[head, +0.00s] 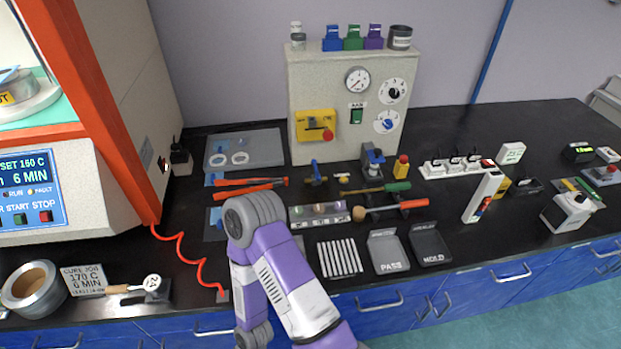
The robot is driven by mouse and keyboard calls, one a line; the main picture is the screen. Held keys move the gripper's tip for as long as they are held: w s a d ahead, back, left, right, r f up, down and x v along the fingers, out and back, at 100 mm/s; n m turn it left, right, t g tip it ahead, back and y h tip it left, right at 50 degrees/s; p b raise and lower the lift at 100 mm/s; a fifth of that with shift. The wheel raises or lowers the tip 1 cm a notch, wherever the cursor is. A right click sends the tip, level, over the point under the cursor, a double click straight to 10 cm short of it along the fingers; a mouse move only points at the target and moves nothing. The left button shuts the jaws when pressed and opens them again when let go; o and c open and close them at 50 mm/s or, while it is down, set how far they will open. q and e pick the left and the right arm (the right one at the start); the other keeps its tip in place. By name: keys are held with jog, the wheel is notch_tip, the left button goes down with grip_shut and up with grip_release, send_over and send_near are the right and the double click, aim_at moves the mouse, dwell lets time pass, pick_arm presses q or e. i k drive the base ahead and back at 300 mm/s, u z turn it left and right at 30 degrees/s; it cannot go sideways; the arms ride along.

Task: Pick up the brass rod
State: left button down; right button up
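A thin brass-coloured rod (362,190) with a green handle at its right end lies across the black bench, right of centre in the head view. One purple and white arm of mine comes in from the bottom edge, bends near the bench middle and runs back down on the left. Neither gripper's fingers show. Nothing is seen touching the rod.
A grey panel box (310,90) with gauges stands behind the rod. Red-handled tongs (250,188) lie to the left. A clear-lidded sample tray (320,213), white strips (339,258), PASS tray (387,250) and HOLD tray (430,243) lie in front. A power strip (440,171) is right.

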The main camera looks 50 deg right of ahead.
aim_at(396, 188)
jog(key=u, duration=0.5)
jog(key=k, duration=1.15)
jog(key=z, duration=0.95)
